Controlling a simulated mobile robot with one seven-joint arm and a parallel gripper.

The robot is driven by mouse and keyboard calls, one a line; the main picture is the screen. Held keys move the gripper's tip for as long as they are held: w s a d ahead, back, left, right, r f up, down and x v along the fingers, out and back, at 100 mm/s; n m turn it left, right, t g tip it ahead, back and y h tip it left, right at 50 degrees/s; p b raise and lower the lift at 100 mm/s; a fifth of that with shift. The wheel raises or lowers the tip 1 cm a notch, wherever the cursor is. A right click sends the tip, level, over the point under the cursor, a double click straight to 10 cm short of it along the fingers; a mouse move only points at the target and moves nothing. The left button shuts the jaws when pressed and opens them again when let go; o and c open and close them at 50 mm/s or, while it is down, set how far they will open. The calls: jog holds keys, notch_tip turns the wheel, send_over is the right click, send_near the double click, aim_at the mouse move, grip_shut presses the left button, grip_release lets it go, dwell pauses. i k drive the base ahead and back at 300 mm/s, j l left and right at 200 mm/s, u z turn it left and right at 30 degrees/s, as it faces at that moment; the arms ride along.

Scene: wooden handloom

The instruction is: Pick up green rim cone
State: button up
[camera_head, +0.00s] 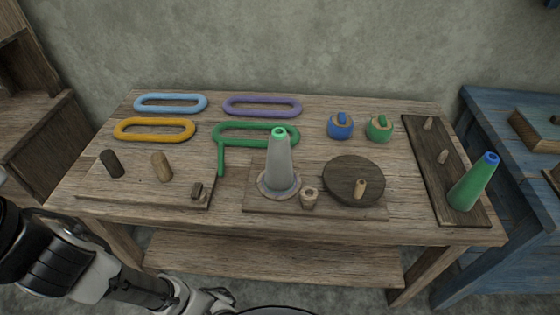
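The green rim cone (280,165) is a tall grey cone with a green ring around its top opening. It stands upright near the middle of the wooden table, on a round base on a flat wooden board (256,206). A second cone (472,183), green with a blue rim, stands leaning to the right in the picture on the dark board at the right. My arm (90,270) reaches in from the lower left, in front of the table and apart from both cones. My gripper's fingers do not show.
Beside the cone are a small wooden nut-like piece (309,198) and a dark round disc (353,181) with a peg. Behind it lies a green oval ring (256,133). A pegged board (140,190) is at left. Blue (340,126) and green (379,128) round pieces sit behind right.

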aim_at(279, 174)
jog(key=l+u, duration=0.3)
jog(key=u, duration=0.15)
jog(key=l+u, duration=0.3)
jog(key=u, duration=0.15)
jog(key=k+l+u, duration=0.1)
jog(key=l, duration=0.2)
jog(key=l+u, duration=0.1)
jog(key=l, duration=0.25)
jog(key=k+l+u, duration=0.15)
jog(key=l, duration=0.95)
jog(key=i, duration=0.2)
